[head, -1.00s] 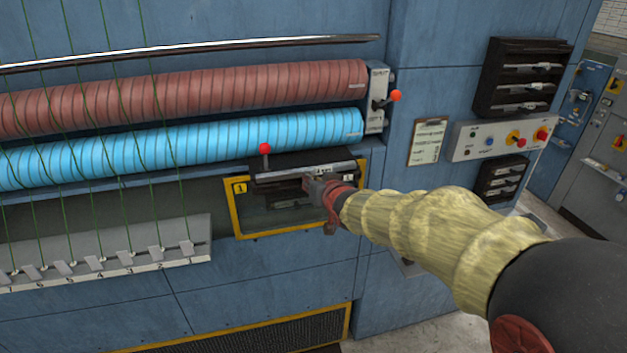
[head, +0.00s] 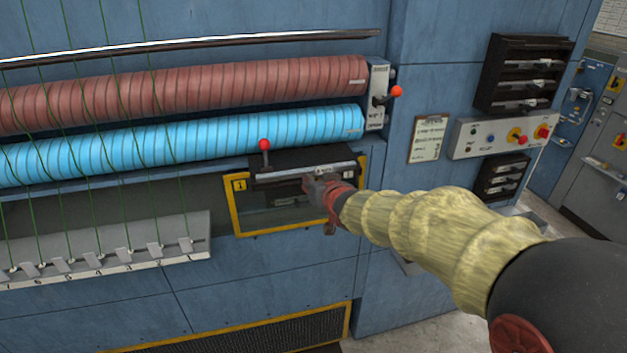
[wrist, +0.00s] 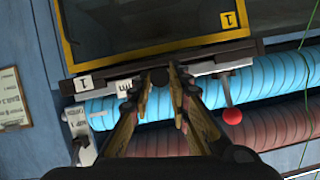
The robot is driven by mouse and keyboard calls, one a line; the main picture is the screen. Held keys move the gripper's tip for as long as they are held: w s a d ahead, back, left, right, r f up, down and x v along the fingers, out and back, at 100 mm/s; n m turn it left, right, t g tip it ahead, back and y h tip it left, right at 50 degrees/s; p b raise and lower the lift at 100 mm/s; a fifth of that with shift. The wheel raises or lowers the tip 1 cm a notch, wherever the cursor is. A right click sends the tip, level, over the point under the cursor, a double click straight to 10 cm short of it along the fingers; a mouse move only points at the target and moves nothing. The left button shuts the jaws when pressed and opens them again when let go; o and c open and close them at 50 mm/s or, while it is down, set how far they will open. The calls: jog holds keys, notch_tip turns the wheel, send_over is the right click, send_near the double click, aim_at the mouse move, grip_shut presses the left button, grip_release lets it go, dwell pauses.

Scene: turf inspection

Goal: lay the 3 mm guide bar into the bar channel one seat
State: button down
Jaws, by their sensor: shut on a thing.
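My gripper (head: 318,186) is at the bar channel one seat (head: 300,160), a dark housing above a yellow-framed window marked 1. It is shut on a dark rounded part of the guide bar, which shows between the fingertips in the wrist view (wrist: 161,77). The bar (head: 285,174) shows as a thin silvery strip along the housing's front, partly hidden by my gripper. In the wrist view a white tag reading "mm" (wrist: 124,86) sits beside the fingers. Whether the bar is fully down in the channel cannot be told.
A red-ball lever (head: 264,146) stands up at the housing's left end. A blue roller (head: 180,145) and a red roller (head: 180,95) run just above. Green yarns (head: 118,150) hang at the left.

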jog(key=shift+f+b, duration=0.35)
jog(key=c, duration=1.6)
grip_release()
jog(key=shift+f, duration=0.1)
jog(key=v, duration=1.2)
jog(key=shift+d, duration=0.1)
